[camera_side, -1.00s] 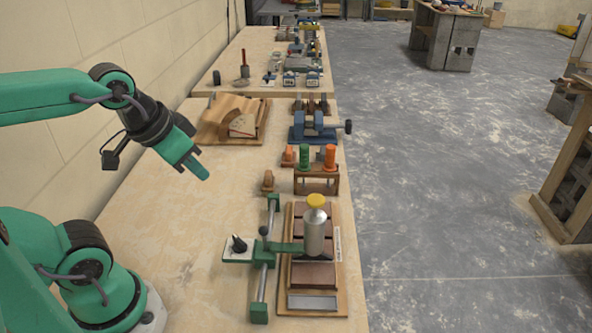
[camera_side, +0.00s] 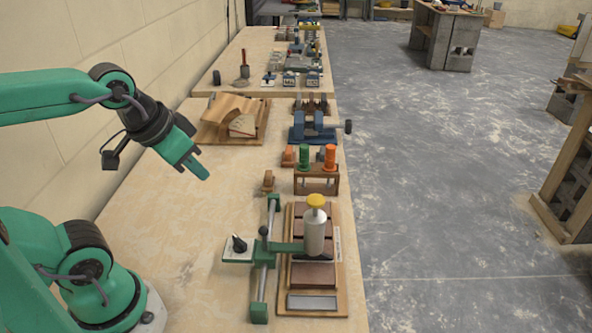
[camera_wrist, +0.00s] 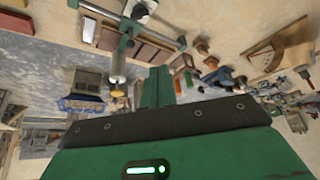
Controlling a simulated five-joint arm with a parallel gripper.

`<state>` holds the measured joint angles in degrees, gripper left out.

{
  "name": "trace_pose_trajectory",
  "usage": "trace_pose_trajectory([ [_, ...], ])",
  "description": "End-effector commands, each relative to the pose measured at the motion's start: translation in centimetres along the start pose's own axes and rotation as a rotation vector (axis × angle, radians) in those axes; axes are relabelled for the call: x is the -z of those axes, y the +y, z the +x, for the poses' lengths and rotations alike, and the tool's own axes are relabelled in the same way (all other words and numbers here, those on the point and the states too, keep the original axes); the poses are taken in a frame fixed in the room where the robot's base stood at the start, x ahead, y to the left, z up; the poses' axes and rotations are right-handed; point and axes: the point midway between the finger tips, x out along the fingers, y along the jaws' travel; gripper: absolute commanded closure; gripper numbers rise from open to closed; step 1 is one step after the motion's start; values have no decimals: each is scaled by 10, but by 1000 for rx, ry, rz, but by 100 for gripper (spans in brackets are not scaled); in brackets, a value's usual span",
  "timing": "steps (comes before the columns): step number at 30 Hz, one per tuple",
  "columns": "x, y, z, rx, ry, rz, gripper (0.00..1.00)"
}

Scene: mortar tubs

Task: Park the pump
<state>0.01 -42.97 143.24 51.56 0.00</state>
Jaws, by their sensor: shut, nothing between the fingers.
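The pump is a silver cylinder (camera_side: 315,232) with a yellow cap, upright above a wooden board (camera_side: 342,270) with brown blocks. It is joined to a green arm on a carriage (camera_side: 264,250) that sits on a metal rail (camera_side: 273,215). A white plate with a black knob (camera_side: 238,247) is left of the carriage. My gripper (camera_side: 204,174) is shut and empty, in the air left of and farther back than the pump, touching nothing. In the wrist view my gripper (camera_wrist: 158,75) points at the bench, with the rail and pump assembly above it.
A wooden rack (camera_side: 317,182) with green and orange cylinders stands behind the board. A blue vise (camera_side: 313,128) and a curved wooden form (camera_side: 228,118) are farther back. A wall runs along the left.

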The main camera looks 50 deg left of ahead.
Motion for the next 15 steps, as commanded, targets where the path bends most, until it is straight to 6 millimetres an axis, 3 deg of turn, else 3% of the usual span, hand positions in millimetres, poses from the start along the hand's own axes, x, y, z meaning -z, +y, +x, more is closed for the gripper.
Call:
trace_pose_trajectory([
  [3, 0, 0, 0, 0, 0, 0, 96],
  [9, 2, 1, 2, -2, -11, -13, 62],
  [15, 8, 7, 12, -10, -65, -73, 62],
])
